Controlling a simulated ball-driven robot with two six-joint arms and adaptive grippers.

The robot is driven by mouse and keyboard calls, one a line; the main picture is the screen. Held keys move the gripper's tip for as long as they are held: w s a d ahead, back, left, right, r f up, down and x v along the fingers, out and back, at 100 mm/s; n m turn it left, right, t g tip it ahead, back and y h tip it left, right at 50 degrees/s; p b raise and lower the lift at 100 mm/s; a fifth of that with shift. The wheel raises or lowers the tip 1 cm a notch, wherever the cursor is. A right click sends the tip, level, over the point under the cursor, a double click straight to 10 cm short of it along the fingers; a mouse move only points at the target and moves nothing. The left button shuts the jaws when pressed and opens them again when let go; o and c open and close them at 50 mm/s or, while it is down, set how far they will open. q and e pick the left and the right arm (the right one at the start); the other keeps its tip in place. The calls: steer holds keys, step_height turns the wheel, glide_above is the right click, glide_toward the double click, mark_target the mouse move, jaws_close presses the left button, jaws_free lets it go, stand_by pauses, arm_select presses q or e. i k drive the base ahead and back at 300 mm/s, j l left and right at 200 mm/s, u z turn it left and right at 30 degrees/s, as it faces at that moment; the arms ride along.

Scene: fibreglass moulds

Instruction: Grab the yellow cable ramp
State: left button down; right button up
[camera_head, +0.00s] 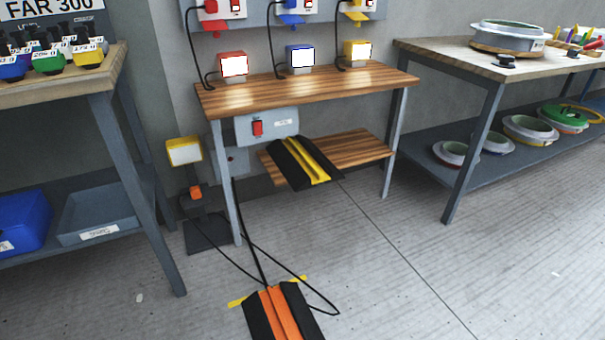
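The yellow cable ramp (315,163) is a black ramp with a yellow strip down its middle. It lies tilted on the low wooden shelf (358,150) under the middle wooden table, with its front end sticking out past the shelf's edge. Neither of my grippers is in view.
An orange-striped black ramp (281,312) lies on the floor in front, with black cables (270,258) looping beside it. A yellow lamp (184,151) on a stand is left of the table legs. Workbenches stand left (118,62) and right (455,57). The floor at centre right is clear.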

mark_target(304, 165)
steer(key=k+u, duration=0.25)
steer(key=u, duration=0.15)
steer(key=k+j+u, duration=0.15)
steer(key=u, duration=0.25)
steer(key=k+j+u, duration=0.2)
steer(key=k+u, duration=0.2)
steer(key=i+l+u, duration=0.2)
steer(key=l+u, duration=0.2)
steer(key=l, duration=0.3)
steer(key=i+l+u, duration=0.1)
steer(key=l+u, duration=0.35)
steer(key=l, duration=0.3)
steer(key=l+u, duration=0.4)
steer(key=l, duration=0.35)
steer(key=k+l, duration=0.1)
steer(key=l, duration=1.5)
steer(key=k+l, duration=0.15)
steer(key=l, duration=0.7)
steer(key=k+l, duration=0.1)
steer(key=l, duration=0.7)
